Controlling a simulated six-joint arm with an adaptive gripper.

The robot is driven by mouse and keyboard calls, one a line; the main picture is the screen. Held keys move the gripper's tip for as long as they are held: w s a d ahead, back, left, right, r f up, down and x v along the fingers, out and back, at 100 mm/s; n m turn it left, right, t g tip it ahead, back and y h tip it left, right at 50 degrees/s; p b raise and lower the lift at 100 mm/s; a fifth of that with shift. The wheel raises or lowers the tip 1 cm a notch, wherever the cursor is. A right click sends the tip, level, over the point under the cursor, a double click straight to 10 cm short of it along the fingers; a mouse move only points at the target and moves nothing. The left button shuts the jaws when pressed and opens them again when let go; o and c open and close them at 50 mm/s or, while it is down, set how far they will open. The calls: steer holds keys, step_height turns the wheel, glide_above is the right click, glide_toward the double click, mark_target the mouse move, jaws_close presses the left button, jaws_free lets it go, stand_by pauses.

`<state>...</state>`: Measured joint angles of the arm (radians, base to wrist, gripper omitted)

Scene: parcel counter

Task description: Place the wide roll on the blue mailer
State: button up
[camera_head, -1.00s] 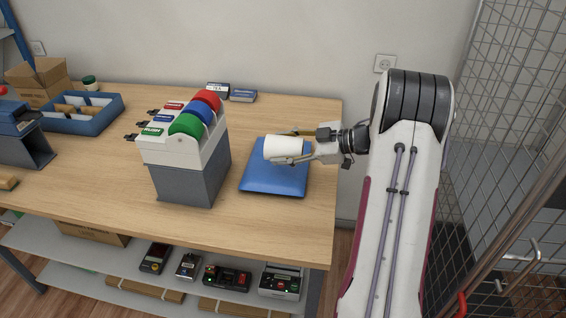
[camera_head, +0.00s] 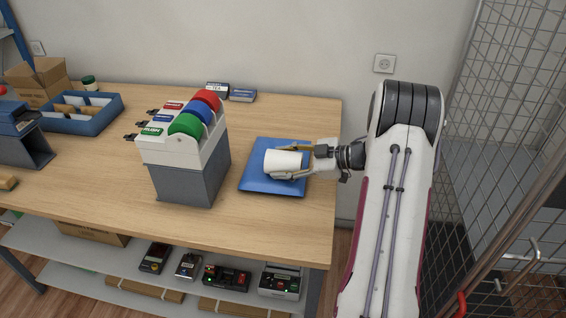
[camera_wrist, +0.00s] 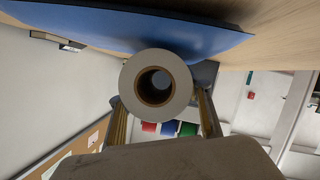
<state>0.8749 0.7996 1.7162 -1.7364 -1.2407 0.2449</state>
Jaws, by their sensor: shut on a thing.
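The wide roll (camera_head: 281,162) is white with a brown core. It lies on its side between the fingers of my gripper (camera_head: 289,162), over the blue mailer (camera_head: 262,184). The wrist view shows the roll (camera_wrist: 179,89) end-on, with a gripper finger on each side of it. In that view the roll's edge is right by the surface of the blue mailer (camera_wrist: 130,28); I cannot tell whether it touches. The mailer lies flat near the table's right end. My gripper is shut on the roll, which hides part of the mailer.
A grey and white dispenser (camera_head: 187,165) with green, blue and red rolls stands just left of the mailer. Two small boxes (camera_head: 242,96) lie at the back edge. A blue divided tray (camera_head: 84,123) is at the far left. The table's front middle is clear.

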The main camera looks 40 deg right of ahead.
steer(key=shift+f, duration=0.1)
stand_by(0.3)
steer(key=o, duration=1.3)
steer(key=shift+o, duration=0.2)
steer(key=shift+s+d, duration=0.1)
steer(key=v, duration=1.2)
